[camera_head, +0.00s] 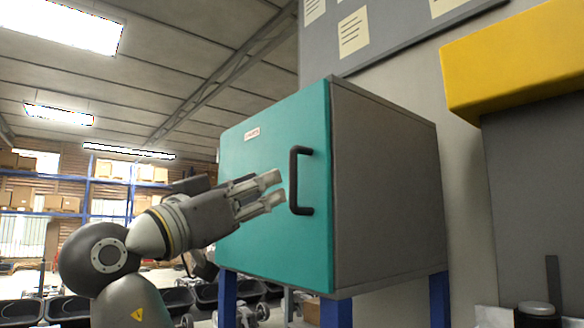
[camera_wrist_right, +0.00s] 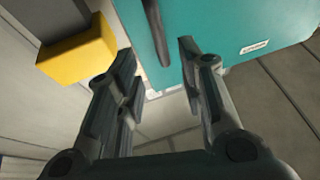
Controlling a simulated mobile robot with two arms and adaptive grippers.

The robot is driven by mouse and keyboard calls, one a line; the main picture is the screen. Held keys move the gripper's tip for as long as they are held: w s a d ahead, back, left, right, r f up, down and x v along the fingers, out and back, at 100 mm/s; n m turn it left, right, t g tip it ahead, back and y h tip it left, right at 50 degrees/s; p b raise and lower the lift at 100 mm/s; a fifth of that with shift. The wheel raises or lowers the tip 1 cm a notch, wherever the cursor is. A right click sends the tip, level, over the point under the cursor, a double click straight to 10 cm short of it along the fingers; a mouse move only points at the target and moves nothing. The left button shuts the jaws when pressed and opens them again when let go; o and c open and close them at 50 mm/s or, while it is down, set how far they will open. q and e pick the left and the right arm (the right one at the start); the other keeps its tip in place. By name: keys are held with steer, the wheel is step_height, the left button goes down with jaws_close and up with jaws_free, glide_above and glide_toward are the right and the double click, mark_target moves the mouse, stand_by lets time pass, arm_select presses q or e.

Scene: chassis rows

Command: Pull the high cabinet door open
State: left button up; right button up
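The high cabinet (camera_head: 385,190) is a grey box with a teal door (camera_head: 262,215), which looks shut. A black bar handle (camera_head: 294,180) stands upright near the door's right edge in the head view. My right gripper (camera_head: 277,190) is in front of the door, just left of the handle, its fingers pointing toward it. In the right wrist view my right gripper (camera_wrist_right: 155,62) is open with nothing between its fingers. There the handle (camera_wrist_right: 156,30) shows beyond the gap between the fingertips, apart from them, and the teal door (camera_wrist_right: 225,25) lies behind. My left gripper is not in view.
The cabinet stands on blue legs (camera_head: 336,312) beside a wall. A yellow block-like fixture (camera_head: 515,55) juts out at the right. Black bins (camera_head: 68,308) and shelves with boxes (camera_head: 62,203) are in the background at the left.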

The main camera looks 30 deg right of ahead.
mark_target(290, 178)
steer(key=p+x, duration=0.4)
steer(key=x, duration=0.4)
steer(key=shift+w+d+r, duration=0.1)
steer(key=shift+w+d, duration=0.15)
steer(key=shift+d, duration=0.3)
jaws_close()
